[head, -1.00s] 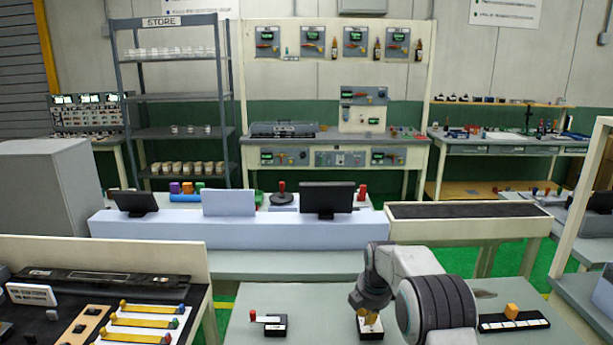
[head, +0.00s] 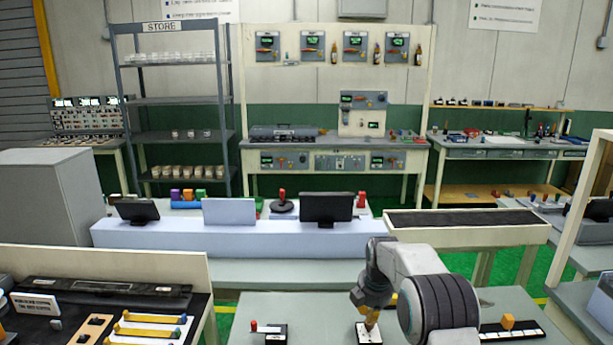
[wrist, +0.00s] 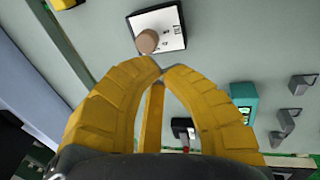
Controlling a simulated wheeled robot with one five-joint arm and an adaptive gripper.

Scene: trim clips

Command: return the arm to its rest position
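My arm bends down over the near grey table (head: 310,304), and my gripper (head: 368,324) hangs low above a small white-and-black block (head: 362,338). In the wrist view, the yellow fingers of my gripper (wrist: 161,67) come together at their tips, with no object seen between them. A slim yellow strip shows between the fingers; I cannot tell whether it is part of the gripper. Beyond the tips lies a white plate (wrist: 170,22) with a round tan knob (wrist: 147,41). The arm is not folded in.
On the near table are a block with a red-tipped lever (head: 268,330) at left and a black-and-white strip with an orange block (head: 508,322) at right. A teal block (wrist: 243,98) and grey brackets (wrist: 299,85) show in the wrist view. A black-topped bench (head: 75,315) stands at left.

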